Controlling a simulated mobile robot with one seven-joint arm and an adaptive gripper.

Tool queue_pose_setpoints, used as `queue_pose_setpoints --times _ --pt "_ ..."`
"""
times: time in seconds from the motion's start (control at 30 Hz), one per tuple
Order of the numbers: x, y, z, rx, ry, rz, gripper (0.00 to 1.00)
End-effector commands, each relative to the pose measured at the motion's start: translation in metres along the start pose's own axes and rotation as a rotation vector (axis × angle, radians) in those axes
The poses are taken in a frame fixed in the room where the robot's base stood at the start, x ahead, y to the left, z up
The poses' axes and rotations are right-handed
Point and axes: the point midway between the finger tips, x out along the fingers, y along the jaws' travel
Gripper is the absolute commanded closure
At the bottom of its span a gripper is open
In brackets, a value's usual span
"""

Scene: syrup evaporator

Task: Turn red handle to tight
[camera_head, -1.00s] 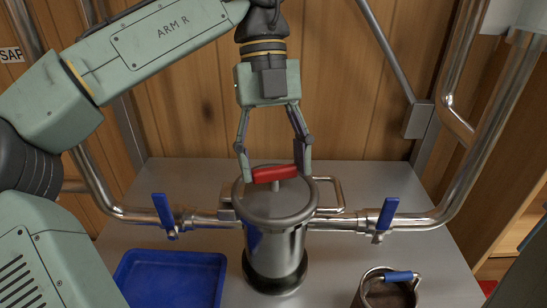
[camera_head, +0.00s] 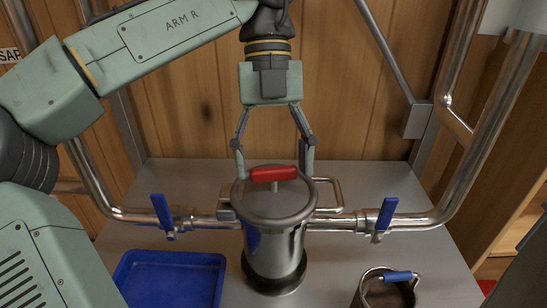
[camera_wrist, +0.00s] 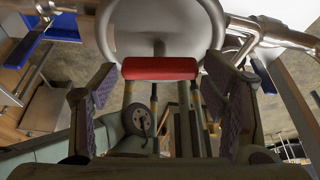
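The red handle (camera_head: 274,174) is a short horizontal bar on top of the round metal lid (camera_head: 274,206) of the canister. It lies left to right in the head view. My gripper (camera_head: 272,176) is open around the handle, with one finger near each end and pointing down. In the wrist view the red handle (camera_wrist: 160,68) sits between the two spread fingers (camera_wrist: 163,98), with gaps on both sides. In the head view the fingertips appear behind the handle, partly hidden by it and the lid. I see no clear contact.
Pipes with blue valve levers (camera_head: 163,212) (camera_head: 386,214) join the canister on both sides. A blue tray (camera_head: 172,284) lies at the front left. A metal pot with a blue handle (camera_head: 398,276) stands at the front right. The metal tabletop (camera_head: 190,172) behind is clear.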

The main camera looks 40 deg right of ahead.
Motion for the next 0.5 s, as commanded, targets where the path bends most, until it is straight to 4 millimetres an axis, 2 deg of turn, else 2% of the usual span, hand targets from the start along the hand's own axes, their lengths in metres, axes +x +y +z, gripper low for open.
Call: queue_pose_setpoints --times 0.13,0.5 --pt "0.0001 0.0001 0.0000 0.000 0.000 0.000 0.20" --pt "0.0002 0.0001 -0.0001 0.000 0.001 0.000 0.20"
